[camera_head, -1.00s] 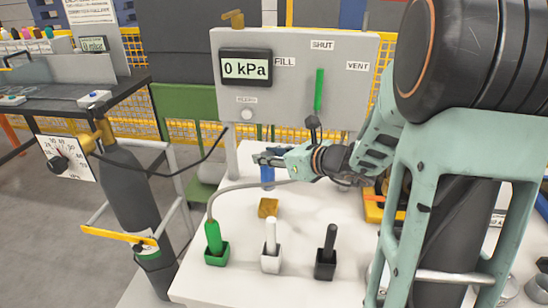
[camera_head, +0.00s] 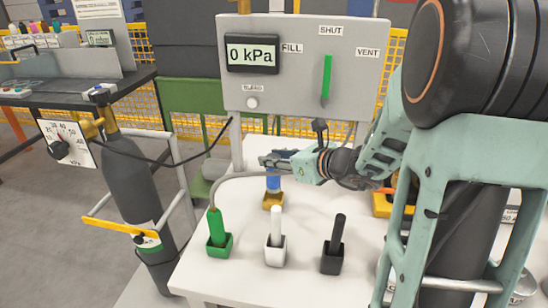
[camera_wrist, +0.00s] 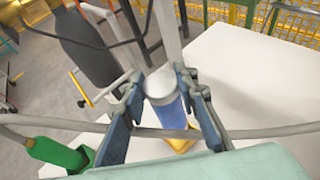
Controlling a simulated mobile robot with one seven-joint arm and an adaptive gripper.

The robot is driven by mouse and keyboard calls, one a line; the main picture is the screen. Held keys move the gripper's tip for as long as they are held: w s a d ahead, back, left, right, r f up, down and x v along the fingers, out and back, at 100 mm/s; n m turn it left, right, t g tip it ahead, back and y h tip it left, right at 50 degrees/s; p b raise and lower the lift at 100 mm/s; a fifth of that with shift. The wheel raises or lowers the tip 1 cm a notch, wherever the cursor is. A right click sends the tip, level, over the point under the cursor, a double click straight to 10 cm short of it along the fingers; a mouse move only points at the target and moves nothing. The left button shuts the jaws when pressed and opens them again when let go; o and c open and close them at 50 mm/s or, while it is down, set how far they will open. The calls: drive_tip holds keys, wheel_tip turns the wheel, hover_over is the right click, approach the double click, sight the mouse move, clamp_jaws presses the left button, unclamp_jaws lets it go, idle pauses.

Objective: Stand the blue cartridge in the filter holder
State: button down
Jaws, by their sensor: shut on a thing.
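The blue cartridge (camera_head: 273,183) is upright in my gripper (camera_head: 276,160). In the wrist view its pale round top and blue body (camera_wrist: 171,113) show between the two fingers (camera_wrist: 166,98). The fingers are shut on its upper part. The yellow filter holder (camera_head: 272,201) stands on the white table directly below the cartridge. It shows partly behind the cartridge in the wrist view (camera_wrist: 182,145). In the head view the cartridge's lower end meets the holder's top; I cannot tell whether it is inside or just above.
Green (camera_head: 217,232), white (camera_head: 276,237) and black (camera_head: 337,236) handles stand in small square sockets along the table's front. A grey hose curves from the green one, passing close to my gripper. A grey panel (camera_head: 300,85) reading 0 kPa stands behind. Bare white table (camera_head: 235,195) lies left of the holder.

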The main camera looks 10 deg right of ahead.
sight(279, 178)
drive_tip(key=shift+f+b, duration=2.25)
drive_tip(key=shift+f, duration=0.4)
drive_tip(key=shift+f+b, duration=0.6)
drive_tip(key=c, duration=1.4)
unclamp_jaws()
drive_tip(key=shift+c, duration=0.2)
wheel_tip(279, 178, up, 10)
drive_tip(key=shift+r, duration=0.1)
